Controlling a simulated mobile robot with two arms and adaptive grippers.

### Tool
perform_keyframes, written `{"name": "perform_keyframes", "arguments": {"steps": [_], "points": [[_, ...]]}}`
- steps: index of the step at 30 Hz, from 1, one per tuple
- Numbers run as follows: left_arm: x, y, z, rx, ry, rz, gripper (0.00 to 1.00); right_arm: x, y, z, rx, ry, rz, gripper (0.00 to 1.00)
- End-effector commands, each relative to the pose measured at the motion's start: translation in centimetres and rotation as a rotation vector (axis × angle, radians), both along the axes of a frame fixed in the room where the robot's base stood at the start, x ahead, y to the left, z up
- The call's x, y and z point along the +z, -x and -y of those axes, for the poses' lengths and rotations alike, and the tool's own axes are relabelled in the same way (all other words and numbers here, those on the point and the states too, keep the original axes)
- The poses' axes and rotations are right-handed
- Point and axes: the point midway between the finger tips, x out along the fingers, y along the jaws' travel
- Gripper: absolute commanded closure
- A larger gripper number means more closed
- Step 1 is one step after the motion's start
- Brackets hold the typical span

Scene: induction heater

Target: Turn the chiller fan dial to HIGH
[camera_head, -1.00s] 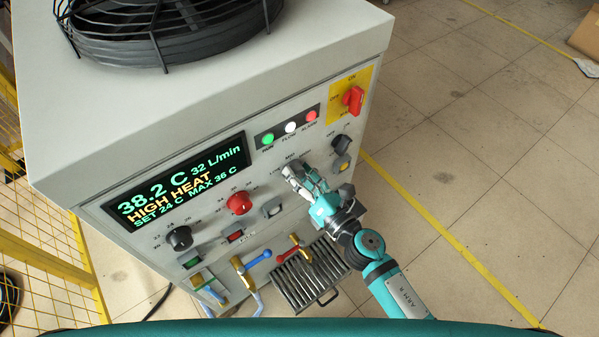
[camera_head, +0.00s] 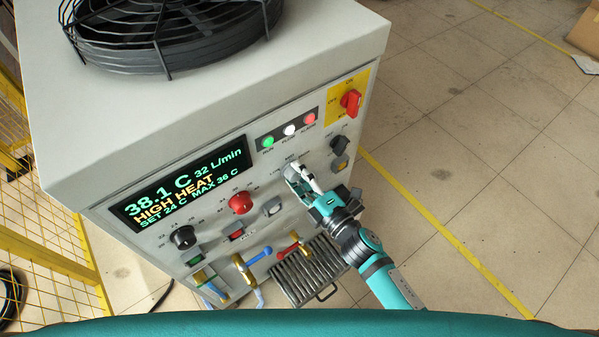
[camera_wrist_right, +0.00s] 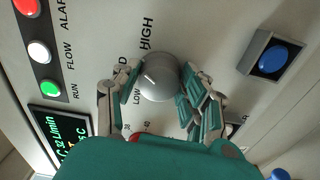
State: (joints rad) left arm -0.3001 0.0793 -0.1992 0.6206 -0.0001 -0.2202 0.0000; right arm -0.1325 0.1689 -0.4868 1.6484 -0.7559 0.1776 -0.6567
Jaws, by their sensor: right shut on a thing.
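The chiller fan dial (camera_wrist_right: 158,77) is a round grey knob with a white pointer line. In the right wrist view its labels LOW, a partly hidden one ending in D, and HIGH run around its left and upper side. The pointer line slants to the upper left, roughly towards the label ending in D. My right gripper (camera_head: 296,176) is shut on the dial, with a finger on either side of it in the wrist view. In the head view the gripper mostly hides the dial. My left gripper is not in view.
The chiller display (camera_head: 180,183) reads 38.1 C and HIGH HEAT. A red rotary switch (camera_head: 351,101) on a yellow plate and a black knob (camera_head: 340,144) are right of the dial. A red knob (camera_head: 241,203) is left of it. A slatted tray (camera_head: 307,272) sits below.

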Motion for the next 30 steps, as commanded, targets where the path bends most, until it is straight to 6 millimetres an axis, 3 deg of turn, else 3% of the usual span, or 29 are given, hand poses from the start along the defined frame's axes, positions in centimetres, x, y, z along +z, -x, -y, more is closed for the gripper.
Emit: {"name": "perform_keyframes", "arguments": {"steps": [15,30], "points": [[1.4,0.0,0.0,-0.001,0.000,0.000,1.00,-0.1,-0.1,0.0,-0.002,-0.300,-0.218,0.89],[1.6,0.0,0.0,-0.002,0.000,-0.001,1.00,-0.3,0.0,0.1,-0.002,-0.373,-0.273,0.89]]}}
